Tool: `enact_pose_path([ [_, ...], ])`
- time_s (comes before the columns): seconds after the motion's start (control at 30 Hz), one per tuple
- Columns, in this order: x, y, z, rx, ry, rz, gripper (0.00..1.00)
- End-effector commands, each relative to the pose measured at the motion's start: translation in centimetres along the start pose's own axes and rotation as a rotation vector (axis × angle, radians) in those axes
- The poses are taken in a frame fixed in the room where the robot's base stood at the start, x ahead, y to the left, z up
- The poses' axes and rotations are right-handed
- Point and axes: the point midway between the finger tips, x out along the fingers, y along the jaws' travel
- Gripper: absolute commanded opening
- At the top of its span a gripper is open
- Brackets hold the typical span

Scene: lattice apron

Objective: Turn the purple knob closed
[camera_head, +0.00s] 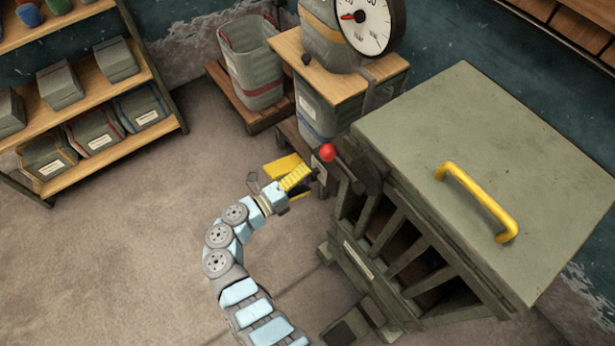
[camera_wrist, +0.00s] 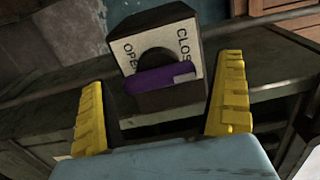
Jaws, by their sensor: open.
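The purple knob (camera_wrist: 150,83) is a bar-shaped handle on a dark box with a pale label plate (camera_wrist: 128,60). In the head view my gripper (camera_head: 297,177) is beside the large grey cabinet, and I cannot make out the knob there.
A red ball (camera_head: 328,153) sits just beyond my gripper. The grey cabinet (camera_head: 470,150) with a yellow handle (camera_head: 478,200) fills the right. A wooden stand (camera_head: 385,70) with a dial scale (camera_head: 368,20) is behind. Shelves (camera_head: 75,90) stand left; the floor between is clear.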

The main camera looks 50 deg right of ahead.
Motion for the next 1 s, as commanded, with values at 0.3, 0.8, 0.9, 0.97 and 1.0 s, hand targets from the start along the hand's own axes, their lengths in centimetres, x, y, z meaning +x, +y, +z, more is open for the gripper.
enact_pose_path([
  [0.3,-4.8,0.0,0.1,0.000,-0.004,0.002,0.98],
  [0.8,-11.5,-0.1,0.1,0.001,-0.001,0.000,0.98],
  [0.9,-11.7,0.0,0.1,0.001,-0.001,0.000,0.98],
  [0.97,-11.8,0.0,0.0,0.001,-0.001,0.000,0.98],
  [1.0,-11.8,0.0,0.0,0.001,-0.001,0.000,0.98],
])
